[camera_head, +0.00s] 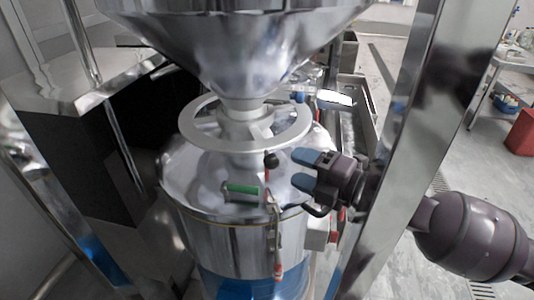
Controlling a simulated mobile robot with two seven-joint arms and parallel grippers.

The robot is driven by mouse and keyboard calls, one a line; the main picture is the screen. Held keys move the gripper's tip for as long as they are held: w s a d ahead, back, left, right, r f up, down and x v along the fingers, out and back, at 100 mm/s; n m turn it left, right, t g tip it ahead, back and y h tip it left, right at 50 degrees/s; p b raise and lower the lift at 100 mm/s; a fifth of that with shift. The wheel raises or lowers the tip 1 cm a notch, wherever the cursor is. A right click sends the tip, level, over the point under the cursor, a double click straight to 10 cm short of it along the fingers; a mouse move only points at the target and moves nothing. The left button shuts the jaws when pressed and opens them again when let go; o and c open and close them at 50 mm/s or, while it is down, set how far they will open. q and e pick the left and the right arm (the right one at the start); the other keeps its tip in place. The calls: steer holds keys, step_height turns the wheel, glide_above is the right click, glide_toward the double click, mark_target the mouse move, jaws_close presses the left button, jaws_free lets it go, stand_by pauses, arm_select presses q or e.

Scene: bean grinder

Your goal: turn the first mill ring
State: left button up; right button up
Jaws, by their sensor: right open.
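The mill ring (197,138) is a pale grey handwheel around the neck below the steel hopper (240,45). It sits above the round steel mill body (230,235). My right gripper (304,169) comes in from the right, past the steel post. Its two blue-tipped fingers are apart with nothing between them. They are just below and to the right of the ring's front right rim, near a small black knob (271,160). I cannot tell the exact depth gap to the ring. My left gripper is not in view.
A steel post (405,130) stands close to my right arm. A dark cabinet (80,150) stands at the left. A table (505,60) and red bin (522,132) are at the far right.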

mark_target(268, 154)
steer(key=x, duration=0.8)
jaws_close()
